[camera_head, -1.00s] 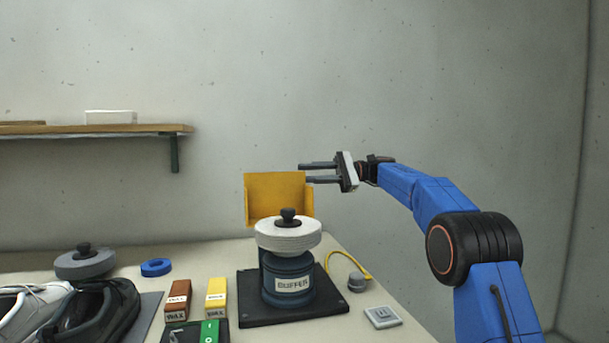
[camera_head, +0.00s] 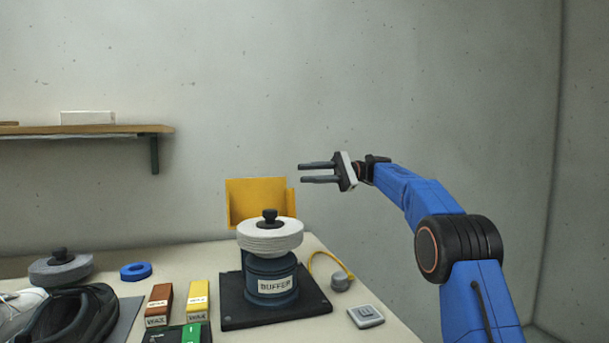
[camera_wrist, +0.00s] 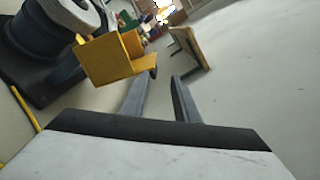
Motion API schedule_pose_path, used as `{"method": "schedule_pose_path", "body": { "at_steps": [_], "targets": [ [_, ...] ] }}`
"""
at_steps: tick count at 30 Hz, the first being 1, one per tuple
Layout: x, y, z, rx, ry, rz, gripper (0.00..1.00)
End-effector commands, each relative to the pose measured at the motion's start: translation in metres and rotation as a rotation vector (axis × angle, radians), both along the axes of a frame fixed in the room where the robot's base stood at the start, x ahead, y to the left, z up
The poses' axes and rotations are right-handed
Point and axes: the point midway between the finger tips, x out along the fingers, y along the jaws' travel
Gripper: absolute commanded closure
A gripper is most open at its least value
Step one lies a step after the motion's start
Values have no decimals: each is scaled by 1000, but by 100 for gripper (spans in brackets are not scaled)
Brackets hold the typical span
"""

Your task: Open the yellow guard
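The yellow guard (camera_head: 257,202) stands raised behind and above the white buffing wheel (camera_head: 270,237) of the blue buffer (camera_head: 271,282). In the wrist view the guard (camera_wrist: 106,62) is left of the fingers, with a dark piece at its lower right corner. My gripper (camera_head: 301,173) is open and empty, to the right of the guard and a little higher. A gap shows between its fingers in the wrist view (camera_wrist: 163,78). Nothing touches the guard that I can see.
A black base (camera_head: 310,305) carries the buffer. Wax blocks (camera_head: 197,302), a blue ring (camera_head: 136,271) and shoes are on the left. A wall shelf (camera_head: 85,129) is at upper left.

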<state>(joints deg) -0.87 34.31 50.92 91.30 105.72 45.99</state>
Motion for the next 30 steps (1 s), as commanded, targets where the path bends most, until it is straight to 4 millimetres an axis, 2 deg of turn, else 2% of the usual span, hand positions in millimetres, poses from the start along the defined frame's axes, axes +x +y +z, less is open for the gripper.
{"method": "schedule_pose_path", "body": {
  "at_steps": [18,30],
  "targets": [
    [10,-33,0,0,1,0,72],
    [11,-37,0,0,0,0,72]
  ]
}}
